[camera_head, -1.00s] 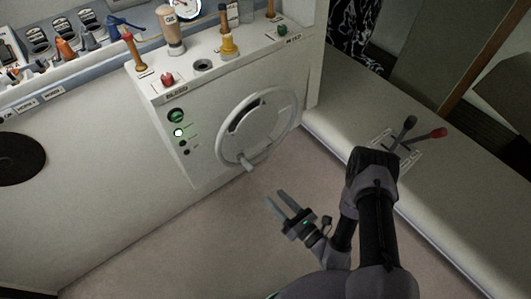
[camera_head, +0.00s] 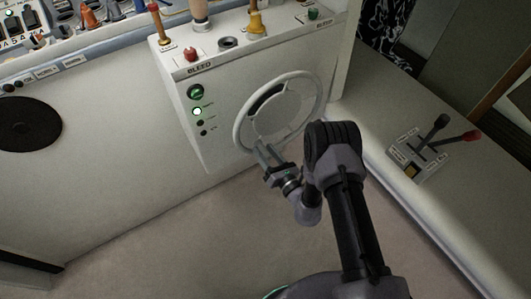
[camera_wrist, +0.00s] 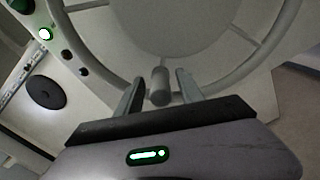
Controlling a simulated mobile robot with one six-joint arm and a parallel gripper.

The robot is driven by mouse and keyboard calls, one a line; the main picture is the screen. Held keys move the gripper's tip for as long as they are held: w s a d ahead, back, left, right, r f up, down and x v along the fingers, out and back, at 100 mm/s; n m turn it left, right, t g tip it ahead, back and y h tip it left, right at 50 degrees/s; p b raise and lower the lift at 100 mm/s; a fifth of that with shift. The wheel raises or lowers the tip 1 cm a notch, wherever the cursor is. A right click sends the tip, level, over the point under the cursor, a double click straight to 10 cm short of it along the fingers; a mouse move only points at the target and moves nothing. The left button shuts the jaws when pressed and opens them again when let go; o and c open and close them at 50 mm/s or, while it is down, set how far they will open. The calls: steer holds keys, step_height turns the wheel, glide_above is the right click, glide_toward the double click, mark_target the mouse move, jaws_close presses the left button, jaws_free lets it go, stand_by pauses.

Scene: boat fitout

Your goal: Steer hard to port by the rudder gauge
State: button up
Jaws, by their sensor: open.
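The white steering wheel (camera_head: 281,110) is mounted on the front of the white console. In the wrist view its rim (camera_wrist: 215,88) curves across the picture, and a short grey knob (camera_wrist: 160,86) sits at its lower edge. My gripper (camera_head: 262,150) is at the wheel's lower left edge in the head view. In the wrist view my gripper (camera_wrist: 159,88) is open, with one finger on each side of the knob and gaps visible. In the head view the knob is hidden by my gripper. The rudder gauge is not visible in either current view.
A red button (camera_head: 193,54) and a green button (camera_head: 313,14) stand on the console top. Indicator lights (camera_head: 197,111) are left of the wheel. Levers with black and red knobs (camera_head: 440,121) stand on the right bench. The floor in front is clear.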

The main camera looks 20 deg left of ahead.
steer(key=shift+c, duration=0.5)
jaws_close()
stand_by(0.8)
